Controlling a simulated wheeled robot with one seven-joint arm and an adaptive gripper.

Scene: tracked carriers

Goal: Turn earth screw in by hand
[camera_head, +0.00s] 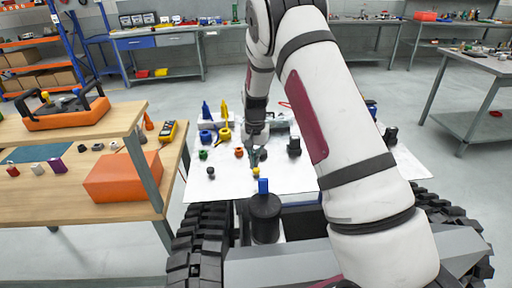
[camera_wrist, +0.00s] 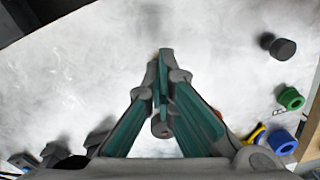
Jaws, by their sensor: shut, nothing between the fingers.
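My gripper (camera_wrist: 165,58) points down over the white top (camera_head: 300,178) of the tracked carrier, its two green-and-grey fingers together with nothing between them. In the head view my gripper (camera_head: 255,160) is small and partly dark against the parts behind it. A grey round part (camera_wrist: 160,128) shows between the finger links in the wrist view, behind the tips. A small yellow part (camera_head: 256,172) lies close to the fingertips in the head view. I cannot tell which part is the earth screw; my fingers may hide it. Contact with the top cannot be told.
A black knob (camera_wrist: 282,47), a green ring (camera_wrist: 291,98) and a blue ring (camera_wrist: 282,142) stand to one side. An orange part (camera_head: 239,152) is close to my gripper. A black post with blue tip (camera_head: 263,187) stands at the near edge. A wooden bench (camera_head: 60,130) is left.

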